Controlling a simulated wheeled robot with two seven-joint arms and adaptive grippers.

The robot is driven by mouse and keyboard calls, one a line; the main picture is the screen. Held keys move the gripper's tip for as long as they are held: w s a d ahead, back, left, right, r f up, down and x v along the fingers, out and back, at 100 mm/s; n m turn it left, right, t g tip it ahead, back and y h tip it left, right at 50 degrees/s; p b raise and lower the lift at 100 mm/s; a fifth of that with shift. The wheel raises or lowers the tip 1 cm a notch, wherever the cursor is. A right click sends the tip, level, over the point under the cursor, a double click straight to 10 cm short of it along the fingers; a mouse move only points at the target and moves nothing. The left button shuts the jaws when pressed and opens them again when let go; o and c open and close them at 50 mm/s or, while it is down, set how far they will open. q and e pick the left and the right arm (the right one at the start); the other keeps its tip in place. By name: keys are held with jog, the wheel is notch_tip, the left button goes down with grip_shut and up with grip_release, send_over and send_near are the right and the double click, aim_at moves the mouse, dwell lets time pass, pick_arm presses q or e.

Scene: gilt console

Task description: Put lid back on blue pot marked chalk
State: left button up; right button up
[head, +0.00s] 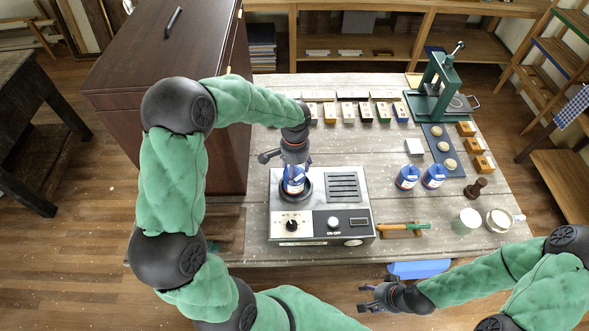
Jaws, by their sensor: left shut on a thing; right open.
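My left gripper (295,168) points down over the metal machine and is shut on a small blue-and-white pot (294,185). The pot is over or in the machine's dark round well; I cannot tell whether it touches it. Two more blue pots with pale labels, one on the left (407,178) and one on the right (433,176), stand on the table to the right of the machine. Their markings are too small to read, and I cannot make out a separate lid. My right gripper (371,297) is open and empty, in front of the table's front edge.
The metal machine (345,209) has knobs on its front. A green-handled tool (405,226) lies on a wooden rest to its right. Bare tabletop (375,150) lies behind the machine.

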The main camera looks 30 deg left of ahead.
pick_arm(q)
jog(key=o, duration=1)
jog(key=shift+c, duration=0.2)
jog(key=shift+o, duration=0.6)
jog(key=shift+r, duration=0.1)
jog(key=shift+r+p, duration=2.35)
jog(key=shift+r, duration=1.1)
